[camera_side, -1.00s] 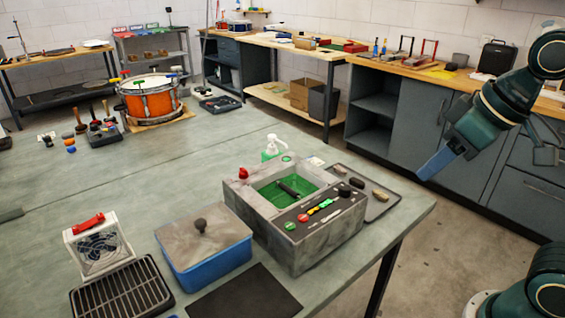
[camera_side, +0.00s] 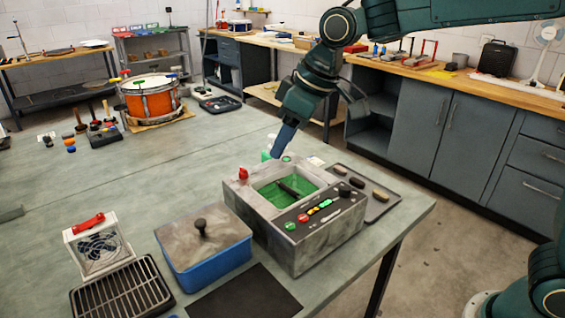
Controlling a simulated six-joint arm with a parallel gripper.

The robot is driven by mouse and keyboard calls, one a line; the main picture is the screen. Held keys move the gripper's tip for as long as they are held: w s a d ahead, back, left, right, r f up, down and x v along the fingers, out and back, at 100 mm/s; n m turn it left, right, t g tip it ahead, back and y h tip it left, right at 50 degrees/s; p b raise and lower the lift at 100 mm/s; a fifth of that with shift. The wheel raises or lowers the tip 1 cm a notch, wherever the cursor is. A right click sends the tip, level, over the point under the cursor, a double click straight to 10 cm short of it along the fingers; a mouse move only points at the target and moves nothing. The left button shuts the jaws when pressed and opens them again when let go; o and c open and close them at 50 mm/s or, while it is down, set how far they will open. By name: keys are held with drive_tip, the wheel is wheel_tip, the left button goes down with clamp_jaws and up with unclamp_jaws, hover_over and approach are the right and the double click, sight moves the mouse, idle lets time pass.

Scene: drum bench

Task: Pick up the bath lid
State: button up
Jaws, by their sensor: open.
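A grey lid (camera_side: 185,240) with a dark round knob lies on top of a blue box (camera_side: 215,268) at the front of the bench. To its right stands the grey bath (camera_side: 300,258), its top open, with green liquid (camera_side: 270,190) and a dark bar inside. My gripper (camera_side: 280,150) points down above the back edge of the bath, behind and to the right of the lid. It is open, apart from the lid, and partly hides a green bottle.
A small fan unit (camera_side: 97,246), a black rack (camera_side: 122,292) and a dark mat (camera_side: 245,295) surround the box. An orange drum (camera_side: 150,103) stands further back.

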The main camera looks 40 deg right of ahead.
drive_tip(key=w+a+f+n+g, duration=0.1)
drive_tip(key=w+a+f+n, duration=0.1)
drive_tip(key=w+a+f, duration=0.5)
drive_tip(key=w+a, duration=0.1)
drive_tip(key=a, duration=0.2)
drive_tip(key=shift+f+n+y, duration=0.25)
drive_tip(key=shift+n+y, duration=0.05)
drive_tip(key=shift+y, duration=0.1)
drive_tip(key=shift+w+f, duration=0.1)
hover_over(201, 221)
drive_tip(key=s+d, duration=0.2)
drive_tip(key=shift+w+a+f, duration=0.1)
drive_tip(key=shift+f, duration=1.85)
drive_tip(key=shift+w+a+f, duration=0.1)
drive_tip(key=shift+f, duration=1.85)
drive_tip(key=shift+x, duration=2.55)
drive_tip(key=shift+s, duration=0.1)
clamp_jaws()
